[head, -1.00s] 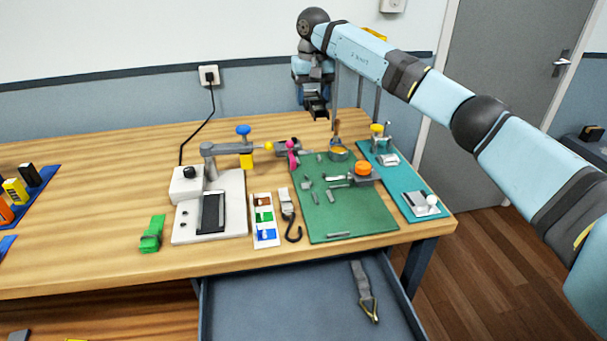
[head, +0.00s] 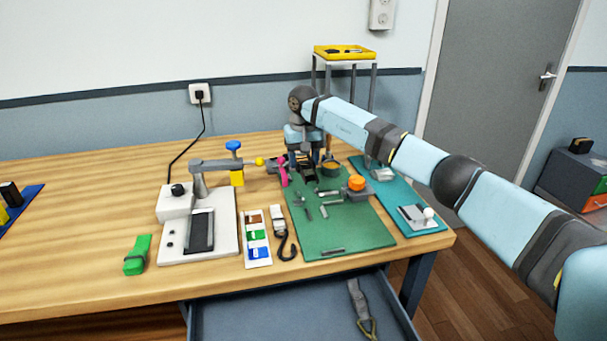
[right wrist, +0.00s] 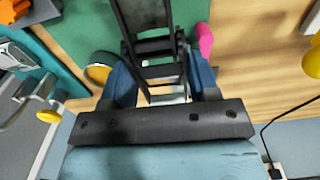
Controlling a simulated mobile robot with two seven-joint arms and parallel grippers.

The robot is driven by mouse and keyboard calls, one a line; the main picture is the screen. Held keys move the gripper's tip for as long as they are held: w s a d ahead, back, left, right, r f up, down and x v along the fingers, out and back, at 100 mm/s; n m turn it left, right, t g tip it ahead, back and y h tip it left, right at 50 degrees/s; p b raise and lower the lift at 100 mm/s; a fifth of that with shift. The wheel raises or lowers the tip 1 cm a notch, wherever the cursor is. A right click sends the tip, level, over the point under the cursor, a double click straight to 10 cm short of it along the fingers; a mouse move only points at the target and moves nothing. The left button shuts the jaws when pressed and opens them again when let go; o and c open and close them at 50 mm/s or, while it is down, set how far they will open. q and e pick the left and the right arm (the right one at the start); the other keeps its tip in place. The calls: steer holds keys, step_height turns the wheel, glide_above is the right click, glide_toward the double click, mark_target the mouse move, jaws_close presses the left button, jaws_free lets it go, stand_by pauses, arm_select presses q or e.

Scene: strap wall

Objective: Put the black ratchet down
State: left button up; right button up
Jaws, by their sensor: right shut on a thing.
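My right gripper (head: 305,165) is shut on the black ratchet (right wrist: 143,14), a dark frame with crossbars that lies between the fingers in the right wrist view. In the head view the ratchet (head: 307,174) is small and dark below the gripper, low over the back left part of the green mat (head: 350,232). I cannot tell whether it touches the mat. My left gripper is not in view.
A pink part (head: 283,172) stands close left of the gripper, and a round yellow-topped cup (head: 331,169) close right. Small grey pieces and an orange-topped tool (head: 357,184) lie on the mat. The mat's front is mostly clear. The drawer (head: 290,312) below is open.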

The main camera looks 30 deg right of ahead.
mark_target(304, 184)
steer(key=shift+f, duration=2.1)
steer(key=shift+b, duration=0.3)
steer(key=shift+f, duration=0.6)
steer(key=o, duration=0.8)
steer(key=shift+c, duration=0.2)
step_height(304, 184, up, 13)
steer(key=shift+r+p, duration=0.15)
steer(key=shift+p, duration=0.7)
